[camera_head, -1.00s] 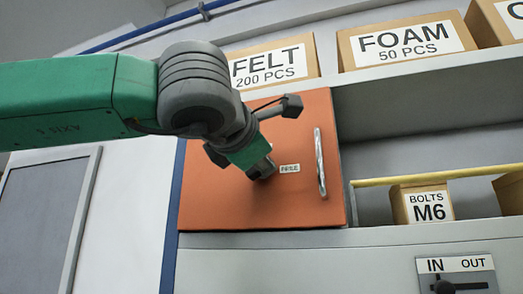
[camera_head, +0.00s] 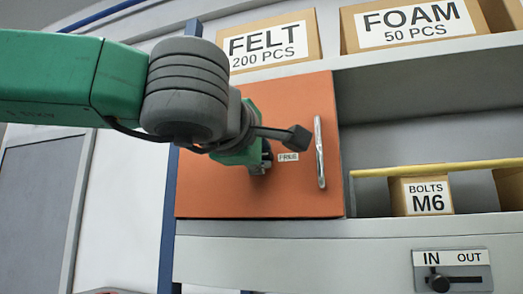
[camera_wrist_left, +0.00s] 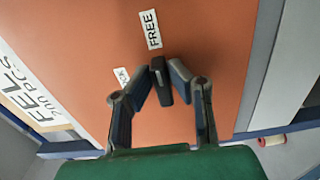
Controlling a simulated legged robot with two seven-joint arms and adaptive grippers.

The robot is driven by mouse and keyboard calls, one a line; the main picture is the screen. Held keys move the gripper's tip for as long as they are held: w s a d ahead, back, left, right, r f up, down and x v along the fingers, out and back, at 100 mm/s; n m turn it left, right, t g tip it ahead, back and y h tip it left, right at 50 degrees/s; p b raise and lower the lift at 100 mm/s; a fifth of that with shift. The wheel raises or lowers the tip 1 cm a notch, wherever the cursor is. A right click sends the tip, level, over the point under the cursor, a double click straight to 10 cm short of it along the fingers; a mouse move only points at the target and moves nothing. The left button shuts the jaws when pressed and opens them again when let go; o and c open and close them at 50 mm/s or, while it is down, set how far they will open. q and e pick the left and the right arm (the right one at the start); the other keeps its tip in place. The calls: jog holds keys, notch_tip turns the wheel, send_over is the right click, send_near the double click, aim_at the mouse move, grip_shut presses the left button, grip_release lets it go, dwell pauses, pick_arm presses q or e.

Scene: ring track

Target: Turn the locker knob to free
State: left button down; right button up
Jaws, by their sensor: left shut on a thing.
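The orange locker door (camera_head: 225,195) is shut, with a white FREE label (camera_head: 288,157) beside the knob. The label also shows in the left wrist view (camera_wrist_left: 150,29). The dark knob (camera_wrist_left: 161,82) sits between the fingertips of my left gripper (camera_wrist_left: 164,84), which is shut on it. A second small label (camera_wrist_left: 121,75) is partly behind a finger. In the head view my left gripper (camera_head: 263,160) is at the door and hides the knob. My right gripper is not in view.
A metal handle (camera_head: 320,152) stands upright at the door's right side. FELT (camera_head: 268,45) and FOAM (camera_head: 410,25) boxes stand above. A BOLTS M6 box (camera_head: 421,197) sits behind a yellow rail (camera_head: 430,168). An IN/OUT slider (camera_head: 440,284) is lower right.

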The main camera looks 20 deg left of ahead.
pick_arm(q)
jog(key=shift+w+f, duration=0.1)
jog(key=shift+f, duration=0.15)
jog(key=c, duration=1.5)
grip_release()
jog(key=shift+c, duration=0.2)
jog(key=shift+w, duration=0.25)
jog(key=s, duration=1.1)
jog(key=shift+s+a, duration=0.3)
jog(key=shift+s, duration=0.1)
jog(key=shift+f, duration=0.1)
